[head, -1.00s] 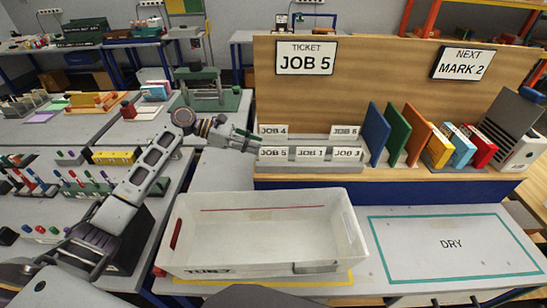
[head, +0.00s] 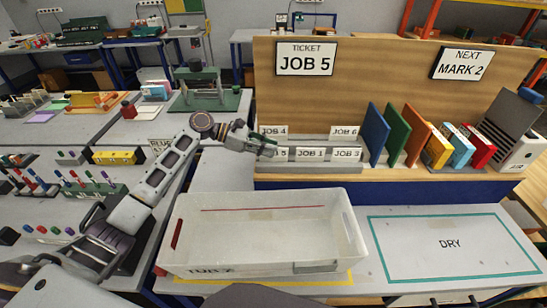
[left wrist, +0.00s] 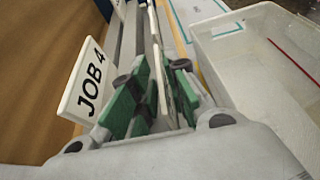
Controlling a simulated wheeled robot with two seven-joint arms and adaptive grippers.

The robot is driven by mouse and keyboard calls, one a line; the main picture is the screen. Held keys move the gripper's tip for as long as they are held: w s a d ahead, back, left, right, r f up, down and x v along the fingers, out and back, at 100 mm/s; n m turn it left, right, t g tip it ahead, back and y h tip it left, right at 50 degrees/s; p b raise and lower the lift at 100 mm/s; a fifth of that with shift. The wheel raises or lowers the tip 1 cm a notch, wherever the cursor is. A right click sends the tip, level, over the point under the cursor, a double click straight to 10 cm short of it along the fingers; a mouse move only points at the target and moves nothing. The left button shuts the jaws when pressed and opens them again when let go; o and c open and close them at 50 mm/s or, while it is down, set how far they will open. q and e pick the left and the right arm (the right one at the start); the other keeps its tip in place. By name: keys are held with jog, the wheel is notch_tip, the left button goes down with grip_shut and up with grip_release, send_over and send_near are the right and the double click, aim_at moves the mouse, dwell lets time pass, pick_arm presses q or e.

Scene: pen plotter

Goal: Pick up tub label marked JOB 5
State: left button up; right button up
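The JOB 5 label (head: 283,154) is a small white plate in the front row of the label rack, at its left end. My left gripper (head: 264,148) is at this label and hides the left part of it. In the left wrist view, the green fingers of the left gripper (left wrist: 160,100) stand apart on either side of a thin pale plate (left wrist: 158,72) seen edge-on. I cannot tell whether they touch it. The JOB 4 label (head: 273,130) is behind, and it shows large beside the fingers in the left wrist view (left wrist: 88,88). My right gripper is out of view.
The JOB 1 label (head: 311,154), JOB 3 label (head: 347,154) and JOB 6 label (head: 344,131) share the rack. A white tub (head: 345,235) stands in front. A wooden back panel (head: 400,85) rises behind the rack. The DRY area (head: 410,250) is empty.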

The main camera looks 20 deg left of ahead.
pick_arm(q)
jog(key=shift+x, duration=0.85)
jog(key=shift+d+f, duration=0.15)
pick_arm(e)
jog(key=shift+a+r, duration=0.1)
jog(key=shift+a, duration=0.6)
pick_arm(q)
jog(key=c, duration=0.3)
grip_shut()
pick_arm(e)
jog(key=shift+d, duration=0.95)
